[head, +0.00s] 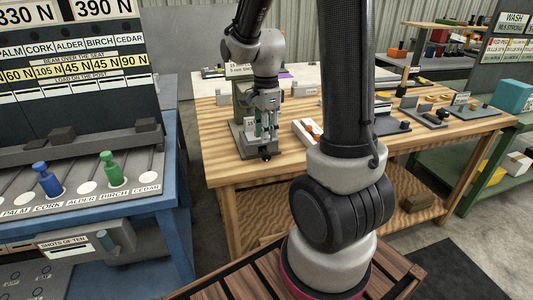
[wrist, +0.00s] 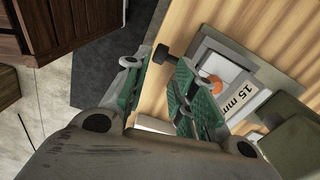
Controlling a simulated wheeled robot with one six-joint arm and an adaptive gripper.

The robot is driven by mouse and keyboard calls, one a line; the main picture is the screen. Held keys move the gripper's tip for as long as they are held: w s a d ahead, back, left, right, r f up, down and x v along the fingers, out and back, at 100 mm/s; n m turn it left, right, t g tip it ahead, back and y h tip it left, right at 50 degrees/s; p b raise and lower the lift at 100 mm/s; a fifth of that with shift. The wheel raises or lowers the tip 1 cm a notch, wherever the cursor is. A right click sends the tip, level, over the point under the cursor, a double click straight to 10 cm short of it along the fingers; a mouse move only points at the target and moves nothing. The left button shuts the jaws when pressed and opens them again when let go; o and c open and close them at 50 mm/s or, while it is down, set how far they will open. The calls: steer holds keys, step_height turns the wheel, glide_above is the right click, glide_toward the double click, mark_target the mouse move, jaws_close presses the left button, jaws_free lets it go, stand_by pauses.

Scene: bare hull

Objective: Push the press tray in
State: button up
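The press (head: 243,105) is a grey-green stand near the front left of the wooden table, with a sign on top. Its tray shows in the wrist view as a grey frame (wrist: 206,47), with an orange round piece (wrist: 211,84) partly seen behind my finger. A black knob (head: 266,156) sticks out at the tray's front; it also shows in the wrist view (wrist: 164,53). My gripper (head: 265,133) points down over the tray, fingers apart with nothing between them. In the wrist view its green-padded fingertips (wrist: 155,66) are close to the knob; contact cannot be told.
A white box with orange pieces (head: 305,132) lies right of the press. Plates with small parts (head: 425,113) cover the table's right side. A blue bench (head: 160,215) with bottles stands left. A slatted wooden crate (head: 232,284) is in front.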

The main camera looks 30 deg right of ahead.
mark_target(266, 152)
steer(key=shift+w+m, duration=0.1)
steer(key=shift+m, duration=0.5)
steer(key=shift+f, duration=0.2)
step_height(266, 152, down, 8)
steer(key=shift+r, duration=0.25)
steer(key=shift+c, duration=0.2)
jaws_close()
